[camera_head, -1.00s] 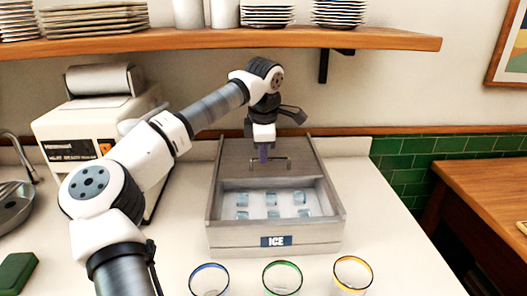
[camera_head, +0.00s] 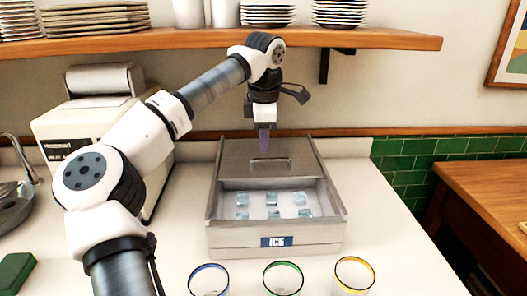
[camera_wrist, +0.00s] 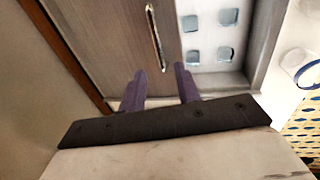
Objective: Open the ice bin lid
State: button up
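The ice bin (camera_head: 330,222) is a grey box with a blue ICE label on its front. Its flat grey lid (camera_head: 236,155) lies slid toward the back, so the front part is uncovered and shows several ice cubes (camera_head: 273,199). A metal bar handle (camera_head: 270,160) is on the lid. My gripper (camera_head: 264,147) is above the lid, pointing down, apart from the handle. In the wrist view my gripper's purple fingers (camera_wrist: 160,88) are spread with nothing between them; the handle (camera_wrist: 154,36) and lid (camera_wrist: 110,40) lie beyond them.
Three rimmed glasses, blue (camera_head: 209,280), green (camera_head: 283,278) and yellow (camera_head: 354,274), stand in front of the bin. A white machine (camera_head: 70,140) stands to the left. A wooden shelf (camera_head: 400,40) with dishes hangs above. Counter right of the bin is clear.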

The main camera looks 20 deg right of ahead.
notch_tip(320, 180, up, 9)
jog(key=s, duration=0.1)
jog(key=shift+s+a+f, duration=0.15)
jog(key=shift+s+a, duration=0.05)
jog(key=shift+s, duration=0.15)
